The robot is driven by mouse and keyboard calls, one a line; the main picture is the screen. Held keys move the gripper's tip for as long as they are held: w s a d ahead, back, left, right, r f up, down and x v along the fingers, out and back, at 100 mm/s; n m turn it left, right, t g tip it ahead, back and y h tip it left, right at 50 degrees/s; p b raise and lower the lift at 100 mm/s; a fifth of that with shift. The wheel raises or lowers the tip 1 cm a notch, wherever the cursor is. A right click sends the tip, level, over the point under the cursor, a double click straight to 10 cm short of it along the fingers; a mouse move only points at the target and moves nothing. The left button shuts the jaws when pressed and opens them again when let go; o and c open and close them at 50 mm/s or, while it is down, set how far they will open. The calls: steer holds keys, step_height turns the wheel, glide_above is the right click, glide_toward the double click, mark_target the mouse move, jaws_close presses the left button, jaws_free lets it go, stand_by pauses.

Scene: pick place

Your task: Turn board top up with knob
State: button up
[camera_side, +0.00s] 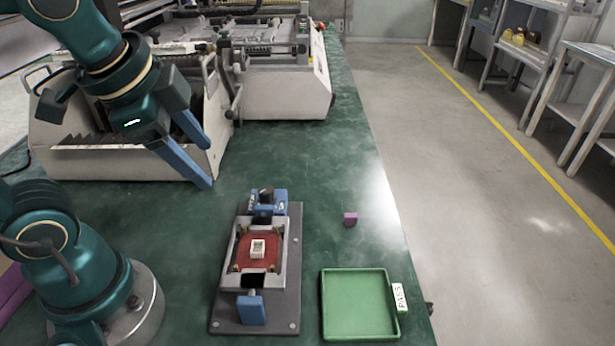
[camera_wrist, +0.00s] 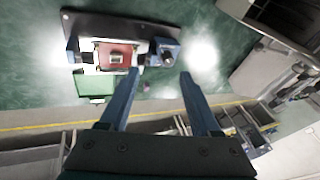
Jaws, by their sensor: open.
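A red board (camera_side: 271,259) with a white block-shaped part (camera_side: 257,248) on its upward face lies in a metal frame on a dark base plate (camera_side: 282,318). The board also shows in the wrist view (camera_wrist: 104,54). A blue knob-like block (camera_side: 252,308) stands at the frame's near end. A blue unit with a dark top (camera_side: 267,203) stands at its far end; I cannot tell which of these is the knob. My gripper (camera_side: 208,166) is open and empty, high up and left of the fixture, touching nothing. Its two blue fingers show in the wrist view (camera_wrist: 160,75).
A green tray (camera_side: 360,333) with a PASS label (camera_side: 399,296) sits right of the fixture. A small purple cube (camera_side: 350,219) lies on the green table behind the tray. A large white machine (camera_side: 130,165) stands at the back left. The table's right edge is near the tray.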

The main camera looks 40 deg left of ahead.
steer(key=w+m+g+y, duration=0.1)
steer(key=w+m+g, duration=0.1)
steer(key=w+m, duration=0.35)
steer(key=m+g+y, duration=0.1)
steer(key=m+y, duration=0.1)
steer(key=m, duration=0.4)
glide_above(266, 190)
steer(key=d, duration=0.1)
step_height(266, 190, down, 4)
steer(key=f, duration=0.1)
steer(key=d+f+g, duration=0.1)
steer(key=f, duration=0.1)
steer(key=shift+d+f, duration=0.15)
steer(key=shift+f, duration=0.1)
steer(key=shift+f+m, duration=0.25)
steer(key=shift+f, duration=0.1)
steer(key=shift+x, duration=2.35)
steer(key=shift+s, duration=0.15)
jaws_close()
